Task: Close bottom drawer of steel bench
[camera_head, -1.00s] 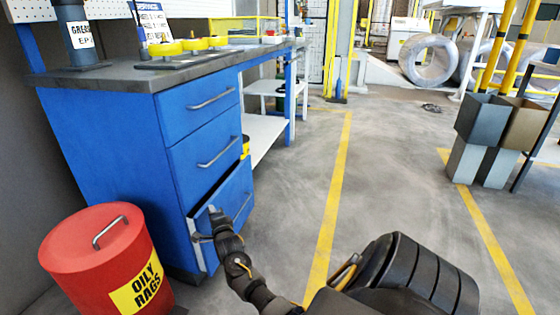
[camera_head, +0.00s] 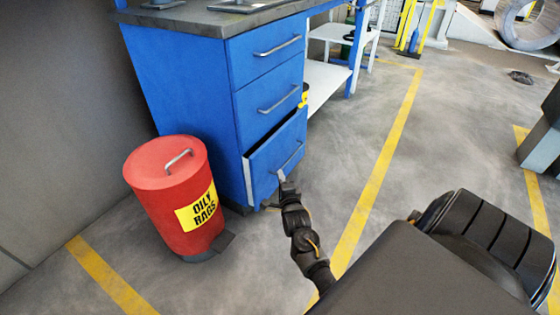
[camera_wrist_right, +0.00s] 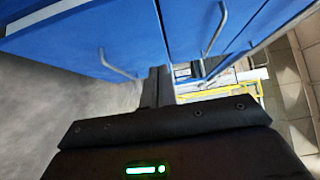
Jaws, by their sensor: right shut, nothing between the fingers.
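The steel bench (camera_head: 185,80) is a blue cabinet with a dark top and three drawers. Its bottom drawer (camera_head: 270,163) stands a little open, its front jutting out past the drawer above. The drawer's bar handle (camera_head: 291,158) shows in the head view. My right gripper (camera_head: 281,178) is shut and empty, low in front of the drawer front, just below the handle. In the right wrist view the shut fingers (camera_wrist_right: 158,88) point at blue drawer fronts, close to a bar handle (camera_wrist_right: 118,66). I cannot tell whether they touch the drawer. My left gripper is out of view.
A red oily-rags bin (camera_head: 172,200) stands on the floor left of the drawers. A white lower shelf (camera_head: 325,82) is right of the cabinet. The concrete floor between the bench and the yellow line (camera_head: 384,160) is clear apart from my arm.

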